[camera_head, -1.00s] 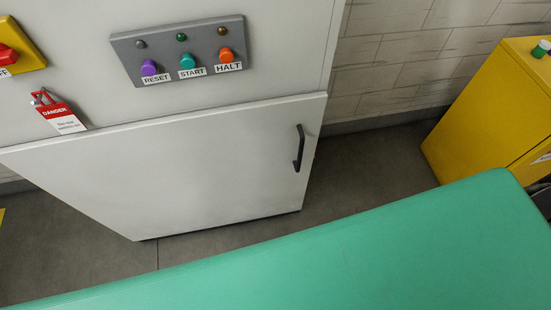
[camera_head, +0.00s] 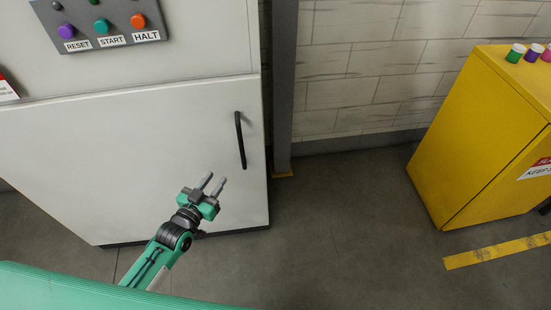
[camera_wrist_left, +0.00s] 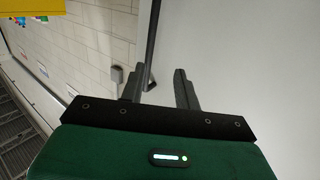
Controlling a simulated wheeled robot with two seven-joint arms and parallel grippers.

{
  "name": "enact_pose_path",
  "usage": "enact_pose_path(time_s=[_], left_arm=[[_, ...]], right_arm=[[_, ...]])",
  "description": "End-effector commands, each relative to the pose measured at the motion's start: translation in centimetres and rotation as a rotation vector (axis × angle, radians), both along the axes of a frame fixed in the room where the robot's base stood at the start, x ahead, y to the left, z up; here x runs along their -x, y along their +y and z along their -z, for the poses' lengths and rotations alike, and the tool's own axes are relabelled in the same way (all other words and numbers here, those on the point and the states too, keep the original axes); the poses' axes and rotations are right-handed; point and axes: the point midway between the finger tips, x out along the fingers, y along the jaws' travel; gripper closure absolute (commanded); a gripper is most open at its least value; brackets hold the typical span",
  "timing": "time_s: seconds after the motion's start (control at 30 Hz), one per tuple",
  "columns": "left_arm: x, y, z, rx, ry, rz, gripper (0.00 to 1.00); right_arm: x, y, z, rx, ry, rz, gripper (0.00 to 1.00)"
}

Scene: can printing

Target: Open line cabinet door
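The white line cabinet door (camera_head: 150,160) is shut, with a black vertical bar handle (camera_head: 240,140) near its right edge. My left gripper (camera_head: 213,183) is in front of the door, below and left of the handle, apart from it. Its two fingers are spread with nothing between them. In the left wrist view the open fingers (camera_wrist_left: 158,85) point at the door (camera_wrist_left: 230,50), and the dark handle (camera_wrist_left: 152,45) stands beyond them, between the fingertips and nearer the left one. My right gripper is not in view.
A grey panel (camera_head: 100,22) with RESET, START and HALT buttons sits above the door. A grey post (camera_head: 284,90) stands right of the cabinet. A yellow cabinet (camera_head: 475,135) with small coloured jars stands at the right. The floor between them is clear.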

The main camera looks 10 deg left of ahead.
Motion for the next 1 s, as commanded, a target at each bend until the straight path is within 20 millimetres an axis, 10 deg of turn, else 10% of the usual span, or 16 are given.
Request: enact_pose_path(time_s=[0.27, 1.0], left_arm=[[-1.0, -0.8, -2.3, 0.017, -0.049, 0.016, 0.68], [-11.9, -4.3, -2.2, 0.016, -0.048, 0.015, 0.68]], right_arm=[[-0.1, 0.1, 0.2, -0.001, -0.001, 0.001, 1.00], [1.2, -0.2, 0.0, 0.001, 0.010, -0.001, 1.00]])
